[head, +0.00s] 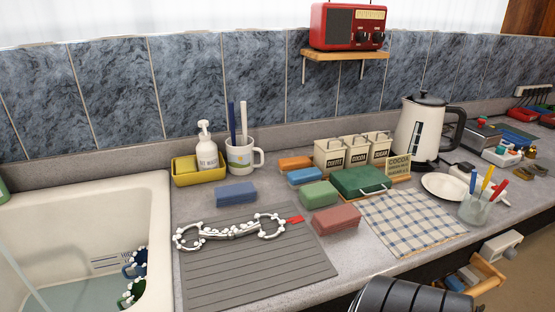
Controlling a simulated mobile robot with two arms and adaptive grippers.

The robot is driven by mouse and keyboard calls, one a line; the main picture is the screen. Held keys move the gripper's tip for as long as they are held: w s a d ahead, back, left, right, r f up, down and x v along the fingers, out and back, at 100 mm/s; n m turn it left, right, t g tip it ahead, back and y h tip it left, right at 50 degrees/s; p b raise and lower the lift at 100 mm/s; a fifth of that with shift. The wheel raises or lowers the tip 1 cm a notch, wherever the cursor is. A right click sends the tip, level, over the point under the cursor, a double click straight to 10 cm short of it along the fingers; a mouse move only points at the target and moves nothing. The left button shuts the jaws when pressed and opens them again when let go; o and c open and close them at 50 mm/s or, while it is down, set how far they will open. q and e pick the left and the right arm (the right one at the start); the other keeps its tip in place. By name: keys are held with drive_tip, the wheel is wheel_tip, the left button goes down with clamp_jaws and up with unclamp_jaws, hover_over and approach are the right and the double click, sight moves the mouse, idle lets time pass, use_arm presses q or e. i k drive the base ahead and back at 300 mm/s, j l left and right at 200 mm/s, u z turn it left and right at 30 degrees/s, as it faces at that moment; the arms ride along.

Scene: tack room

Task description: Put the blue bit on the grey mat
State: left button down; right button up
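The grey mat (240,284) is ribbed and lies on the counter right of the sink. A bit with two rings and a jointed mouthpiece (232,231), dotted with white foam and bearing a red tag (295,220), lies across the mat's upper part. The blue bit (139,262) is inside the sink at its right wall; only a foam-dotted blue ring shows clearly. A green bit (131,293) is just below it, also partly visible.
The white sink (160,215) holds shallow water. Blue (236,193), green (319,194) and red (336,218) blocks stand beyond and right of the mat. A mug (240,158) and yellow soap holder (187,175) stand behind. The mat's lower part is bare.

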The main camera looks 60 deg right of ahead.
sight(235, 258)
drive_tip(key=k+l, duration=0.85)
drive_tip(key=l, duration=0.15)
drive_tip(key=i+l, duration=0.1)
drive_tip(key=l, duration=1.05)
drive_tip(key=i+z, duration=0.05)
